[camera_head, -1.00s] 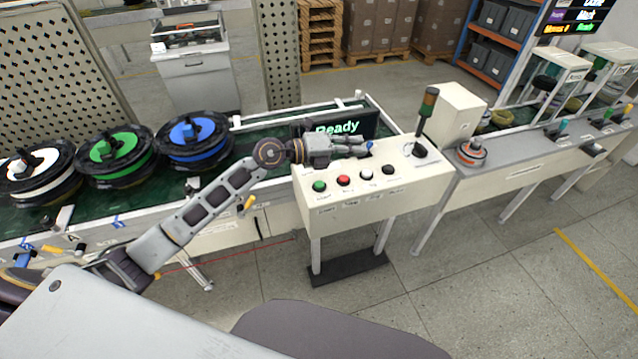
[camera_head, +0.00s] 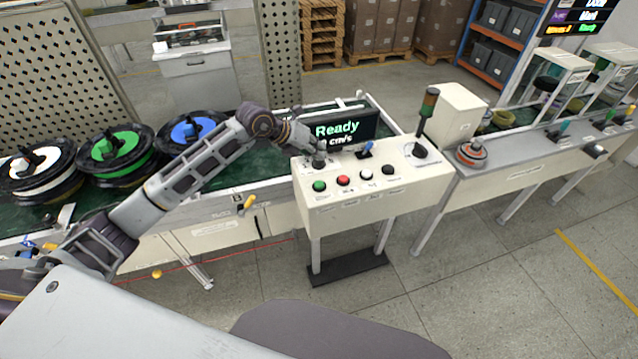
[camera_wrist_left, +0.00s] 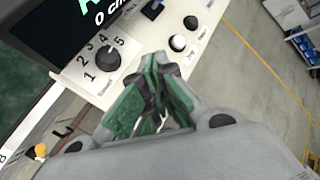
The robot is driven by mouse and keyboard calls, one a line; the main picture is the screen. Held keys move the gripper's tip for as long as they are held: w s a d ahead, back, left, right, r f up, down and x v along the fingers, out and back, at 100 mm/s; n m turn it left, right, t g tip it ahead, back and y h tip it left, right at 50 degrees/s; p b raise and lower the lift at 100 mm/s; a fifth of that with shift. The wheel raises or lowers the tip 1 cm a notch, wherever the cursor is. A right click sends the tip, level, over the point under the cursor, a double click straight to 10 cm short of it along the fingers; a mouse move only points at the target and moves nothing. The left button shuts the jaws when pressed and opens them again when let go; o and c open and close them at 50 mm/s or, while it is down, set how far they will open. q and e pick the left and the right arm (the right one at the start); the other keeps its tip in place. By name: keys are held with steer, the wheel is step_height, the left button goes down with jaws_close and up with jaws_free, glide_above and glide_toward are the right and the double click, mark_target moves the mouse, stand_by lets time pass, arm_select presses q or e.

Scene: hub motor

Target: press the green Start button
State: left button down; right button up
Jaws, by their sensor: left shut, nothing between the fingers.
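The green Start button (camera_head: 319,185) is at the left end of a row on the front of the cream control panel (camera_head: 420,182). My left gripper (camera_head: 314,149) is above the panel's left rear part, behind the green button and apart from it. In the left wrist view its fingers (camera_wrist_left: 158,62) are together with nothing between them. They hide the green button there. A dark knob (camera_wrist_left: 106,60) with a dial marked 1 to 5 is left of the fingers. My right gripper is not in view.
Red (camera_head: 344,181), white (camera_head: 367,174) and black (camera_head: 389,169) buttons continue the row. A screen (camera_head: 345,130) reading "Ready" is behind. Spools, including a green one (camera_head: 120,145), are at left.

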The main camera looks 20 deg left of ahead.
arm_select(q)
steer(key=shift+f, duration=0.15)
steer(key=b, duration=0.3)
glide_above(318, 181)
steer(key=shift+f, duration=2.9)
steer(key=shift+f+b, duration=1.1)
steer(key=shift+f, duration=0.3)
steer(key=shift+f+b, duration=0.65)
steer(key=shift+f, duration=0.35)
steer(key=shift+r, duration=0.1)
steer(key=shift+r+p, duration=0.6)
steer(key=shift+r, duration=0.35)
steer(key=shift+r+p, duration=1.45)
steer(key=shift+r, duration=1.1)
